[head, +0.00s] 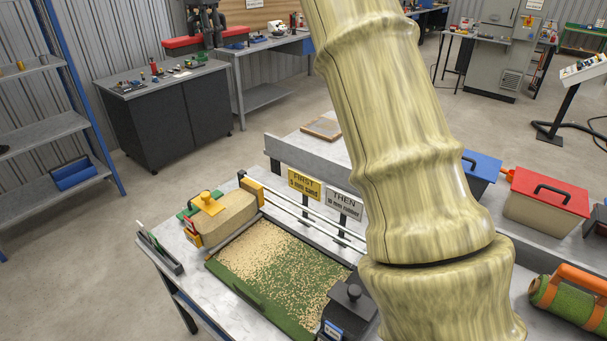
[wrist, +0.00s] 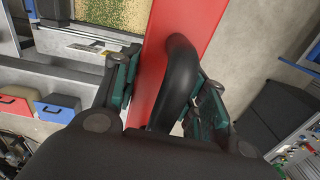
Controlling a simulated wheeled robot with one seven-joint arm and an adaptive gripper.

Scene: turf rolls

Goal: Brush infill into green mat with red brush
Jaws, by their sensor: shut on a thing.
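The green mat (head: 285,282) lies on the grey bench, with tan granules thick at its far left and thinner across the rest. It also shows in the wrist view (wrist: 97,12) at the top. My gripper (head: 207,22) is shut on the black handle (wrist: 178,80) of the red brush (head: 195,43), held in the air beyond the mat. The long red back of the brush fills the middle of the wrist view (wrist: 190,22). The fingers hide part of the handle, and the bristles are hidden.
A tan block with a yellow knob (head: 228,216) and a black knobbed box (head: 350,305) flank the mat. Signs (head: 304,184) stand behind rails. Blue (head: 482,168) and red-lidded bins (head: 547,198) and a turf roll (head: 570,297) are right. A dark cabinet (head: 160,125) stands far left.

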